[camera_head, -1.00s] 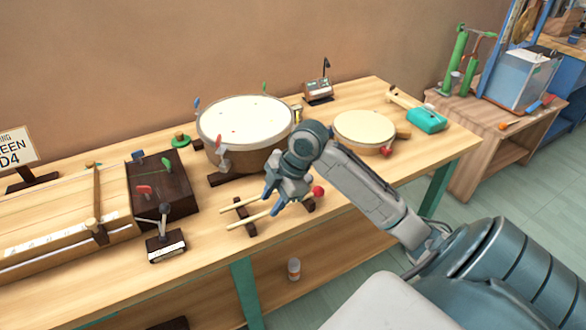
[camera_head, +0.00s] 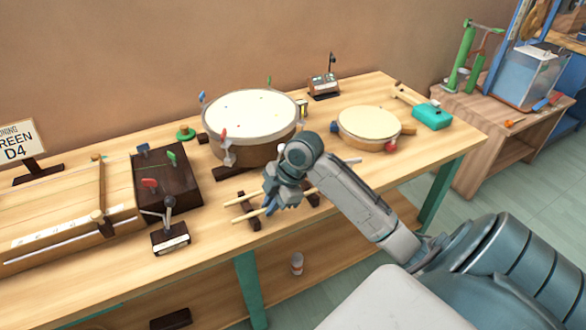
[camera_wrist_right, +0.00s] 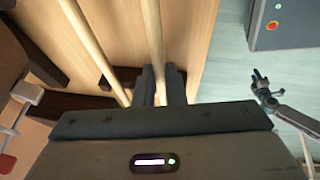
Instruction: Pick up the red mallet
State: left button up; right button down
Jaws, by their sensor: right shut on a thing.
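Two mallets lie side by side on a dark wooden rest on the table. My right gripper (camera_head: 268,207) is shut on the handle of the front one, the red mallet (camera_head: 247,219). This handle also runs between the fingers in the right wrist view (camera_wrist_right: 155,35). The red head is hidden behind my arm in the head view. The other pale handle (camera_wrist_right: 95,45) lies beside the gripper, apart from it, and shows behind it in the head view (camera_head: 240,203). My left gripper (camera_wrist_right: 261,82) shows small at the right of the wrist view, its fingers apparently spread and empty.
A large drum (camera_head: 250,105) stands behind the mallets, and a small drum (camera_head: 368,124) with another red-headed beater (camera_head: 391,146) is to the right. A dark box (camera_head: 180,188) and a small stand (camera_head: 170,237) are to the left. The table's front edge is close.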

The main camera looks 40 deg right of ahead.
jog(key=shift+r, duration=0.1)
